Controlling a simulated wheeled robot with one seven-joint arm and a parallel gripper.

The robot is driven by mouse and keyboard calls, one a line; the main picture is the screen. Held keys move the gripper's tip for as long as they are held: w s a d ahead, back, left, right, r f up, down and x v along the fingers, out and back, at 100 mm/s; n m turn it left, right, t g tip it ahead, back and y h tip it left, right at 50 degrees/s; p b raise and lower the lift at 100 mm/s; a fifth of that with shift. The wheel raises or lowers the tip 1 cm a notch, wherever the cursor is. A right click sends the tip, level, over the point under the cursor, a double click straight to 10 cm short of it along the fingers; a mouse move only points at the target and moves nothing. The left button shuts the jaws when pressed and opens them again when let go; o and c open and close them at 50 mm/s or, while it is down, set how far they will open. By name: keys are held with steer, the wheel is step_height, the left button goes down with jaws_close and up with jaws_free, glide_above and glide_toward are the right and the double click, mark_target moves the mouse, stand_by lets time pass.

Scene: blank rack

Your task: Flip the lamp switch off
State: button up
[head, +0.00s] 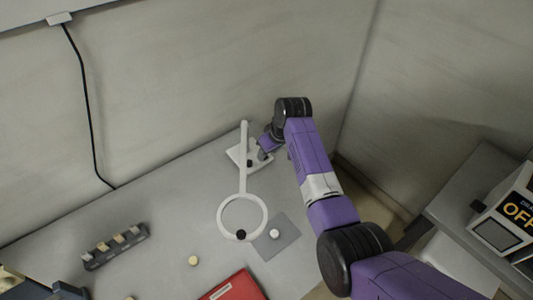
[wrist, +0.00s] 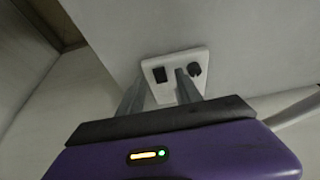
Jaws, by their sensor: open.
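The lamp shows in the head view as a white ring (head: 223,222) on a white pole (head: 243,178) with a white base plate (head: 236,157) at the back of the table. In the wrist view the base plate (wrist: 176,60) carries a black rectangular switch (wrist: 160,74) and a round black knob (wrist: 195,69). I cannot tell which way the switch is tipped or whether the ring is lit. My gripper (head: 263,154) is beside the base on its right; in the wrist view its fingers (wrist: 160,84) are apart and empty, in front of the plate.
A grey mat (head: 281,244) with a white knob-like piece, a red flat item (head: 236,287) and a dark rack (head: 115,247) lie on the table. A black cord (head: 87,110) hangs on the back wall. A box marked OFF (head: 497,235) stands at right.

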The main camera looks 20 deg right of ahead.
steer(key=shift+x, duration=1.2)
jaws_close()
